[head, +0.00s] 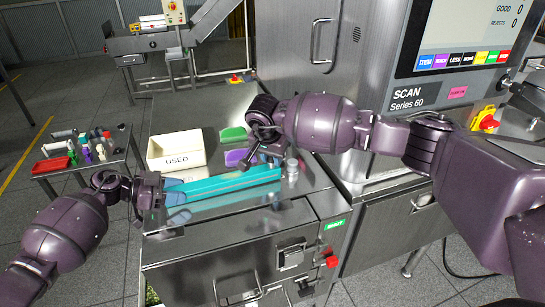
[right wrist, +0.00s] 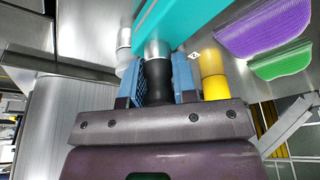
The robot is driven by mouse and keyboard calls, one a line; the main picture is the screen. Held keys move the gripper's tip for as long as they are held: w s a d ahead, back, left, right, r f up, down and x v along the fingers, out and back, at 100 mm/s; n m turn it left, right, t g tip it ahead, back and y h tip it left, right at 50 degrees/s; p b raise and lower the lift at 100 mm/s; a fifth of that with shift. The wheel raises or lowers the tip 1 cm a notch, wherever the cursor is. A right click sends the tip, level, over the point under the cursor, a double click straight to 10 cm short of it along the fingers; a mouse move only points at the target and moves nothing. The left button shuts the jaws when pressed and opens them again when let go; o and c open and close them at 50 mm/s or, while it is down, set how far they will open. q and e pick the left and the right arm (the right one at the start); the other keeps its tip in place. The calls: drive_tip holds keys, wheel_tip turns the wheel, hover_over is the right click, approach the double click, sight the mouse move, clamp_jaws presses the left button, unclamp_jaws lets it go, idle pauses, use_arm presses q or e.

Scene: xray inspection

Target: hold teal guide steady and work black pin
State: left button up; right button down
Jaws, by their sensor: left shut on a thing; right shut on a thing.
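The teal guide (head: 232,184) is a long bar lying across the steel worktop; its end also shows at the top of the right wrist view (right wrist: 185,18). My left gripper (head: 176,196) is shut on the guide's left end. My right gripper (right wrist: 158,82) is at the guide's right end, its blue pads shut on the black pin (right wrist: 157,76). The pin has a silver collar at its upper end, close against the guide. Whether the pin sits inside the guide is hidden. In the head view my right gripper (head: 268,150) mostly hides the pin.
A cream bin marked USED (head: 176,152) stands behind the guide, beside a green pad (head: 233,134) and a purple pad (head: 238,157). A yellow cylinder (right wrist: 213,84) is close beside my right gripper. The scanner cabinet (head: 300,60) rises behind.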

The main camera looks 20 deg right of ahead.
use_arm(q)
drive_tip(key=shift+f, duration=0.1)
use_arm(e)
drive_tip(key=shift+r, duration=0.25)
drive_tip(key=shift+r, duration=2.05)
use_arm(q)
drive_tip(key=o, duration=1.1)
drive_tip(key=shift+a, duration=0.1)
drive_tip(key=v, duration=1.2)
